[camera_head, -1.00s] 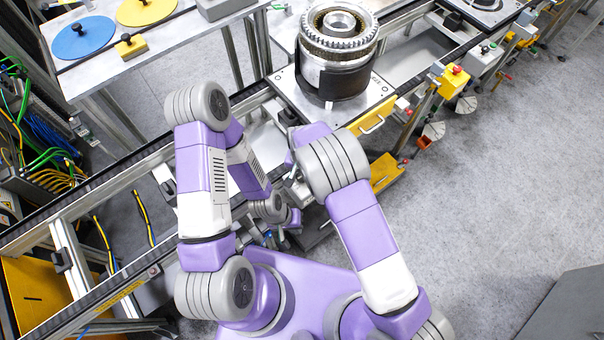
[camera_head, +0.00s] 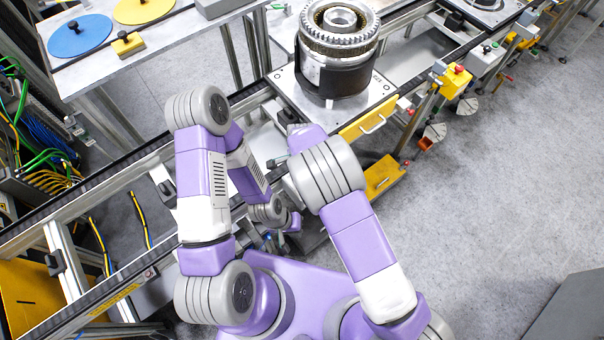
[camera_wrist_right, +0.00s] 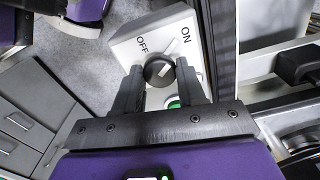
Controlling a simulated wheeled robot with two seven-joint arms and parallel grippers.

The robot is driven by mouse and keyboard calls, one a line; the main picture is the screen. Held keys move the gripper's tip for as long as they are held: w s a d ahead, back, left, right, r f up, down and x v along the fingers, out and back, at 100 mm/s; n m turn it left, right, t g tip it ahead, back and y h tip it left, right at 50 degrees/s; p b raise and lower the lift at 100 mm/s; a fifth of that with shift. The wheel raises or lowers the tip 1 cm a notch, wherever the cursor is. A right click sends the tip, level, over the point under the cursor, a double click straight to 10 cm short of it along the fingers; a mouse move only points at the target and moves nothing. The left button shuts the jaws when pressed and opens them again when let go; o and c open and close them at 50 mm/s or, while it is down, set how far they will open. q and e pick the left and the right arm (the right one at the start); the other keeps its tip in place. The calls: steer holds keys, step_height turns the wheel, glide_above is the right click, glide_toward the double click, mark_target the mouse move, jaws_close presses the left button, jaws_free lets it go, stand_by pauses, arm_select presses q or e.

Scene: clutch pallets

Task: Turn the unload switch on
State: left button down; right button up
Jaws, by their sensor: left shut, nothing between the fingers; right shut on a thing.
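The unload switch is a black round knob (camera_wrist_right: 155,70) on a white box (camera_wrist_right: 122,42) marked OFF on the left and ON on the right, in the right wrist view. A pale bar on the knob slants up and right, on the ON side. My right gripper (camera_wrist_right: 160,76) has its dark fingers on either side of the knob and is shut on it. In the head view my right arm's links mostly hide that hand. My left gripper (camera_head: 271,238) hangs beside the conveyor frame, small and partly hidden, shut and empty, away from the switch.
A clutch assembly (camera_head: 338,45) stands on a pallet (camera_head: 288,88) on the conveyor. A table (camera_head: 82,76) with blue and yellow discs is at upper left.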

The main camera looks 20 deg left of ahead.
steer(key=shift+m, duration=0.6)
steer(key=o, duration=1.1)
steer(key=shift+c, duration=0.2)
step_height(320, 180, up, 8)
steer(key=shift+f, duration=0.2)
steer(key=shift+s+f, duration=0.1)
